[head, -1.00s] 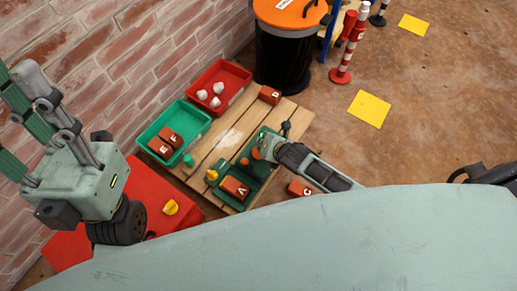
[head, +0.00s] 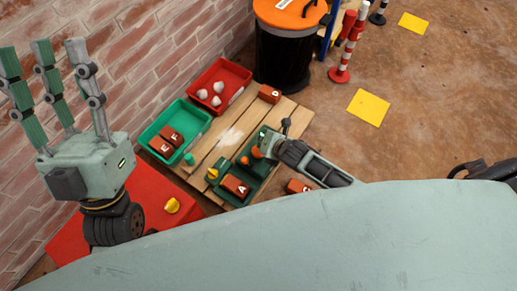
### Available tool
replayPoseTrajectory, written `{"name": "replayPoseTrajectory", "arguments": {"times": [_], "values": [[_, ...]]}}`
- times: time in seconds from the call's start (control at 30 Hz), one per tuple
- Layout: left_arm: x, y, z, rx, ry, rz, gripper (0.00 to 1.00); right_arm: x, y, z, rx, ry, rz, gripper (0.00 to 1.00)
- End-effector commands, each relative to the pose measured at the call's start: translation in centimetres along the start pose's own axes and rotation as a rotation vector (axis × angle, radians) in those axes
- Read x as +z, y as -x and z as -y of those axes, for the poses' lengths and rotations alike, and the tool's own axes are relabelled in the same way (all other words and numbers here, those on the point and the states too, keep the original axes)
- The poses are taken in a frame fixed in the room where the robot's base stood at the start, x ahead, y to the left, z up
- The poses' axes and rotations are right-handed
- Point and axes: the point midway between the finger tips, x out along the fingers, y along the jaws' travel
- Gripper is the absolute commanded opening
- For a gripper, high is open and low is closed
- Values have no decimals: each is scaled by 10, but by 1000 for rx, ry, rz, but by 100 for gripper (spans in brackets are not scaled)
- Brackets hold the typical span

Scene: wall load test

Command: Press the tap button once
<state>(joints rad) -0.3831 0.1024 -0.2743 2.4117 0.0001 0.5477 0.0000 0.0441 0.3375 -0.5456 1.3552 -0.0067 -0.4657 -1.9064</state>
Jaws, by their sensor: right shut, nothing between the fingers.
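A dark green tray (head: 228,199) on the wooden pallet table holds a brick marked A (head: 235,187). Small orange parts (head: 245,160) and a yellow part (head: 212,174) show at the tray. A dark knob-like part (head: 286,124) stands just beyond it. I cannot tell which of these is the tap button. My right gripper (head: 263,146) is shut and empty over the tray's far end, close to the orange parts; its fingertips are small, and contact cannot be told. My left gripper (head: 45,75) is raised by the brick wall, fingers spread and empty, away from the table.
Brick C (head: 298,186) is near my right arm. A black barrel (head: 283,57) stands behind.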

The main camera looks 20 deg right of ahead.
Motion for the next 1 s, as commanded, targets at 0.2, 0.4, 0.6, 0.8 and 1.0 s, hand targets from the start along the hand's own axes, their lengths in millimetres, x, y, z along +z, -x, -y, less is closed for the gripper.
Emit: {"name": "replayPoseTrajectory", "arguments": {"times": [0.2, 0.4, 0.6, 0.8, 1.0], "values": [[21, -2, 2, -3, -6, 109, 40, 3, 4, -3, 0, 1, 0, 0], [41, 0, 4, -6, -12, 209, 40, 5, 6, -5, 0, 1, 0, 0], [61, 5, 7, -10, -17, 311, 40, 7, 9, -7, 0, 1, 0, 0], [80, 12, 9, -14, -21, 413, 40, 9, 12, -9, 0, 0, 0, 0], [98, 20, 12, -19, -25, 516, 40, 11, 15, -11, 0, 1, 1, 0]]}}
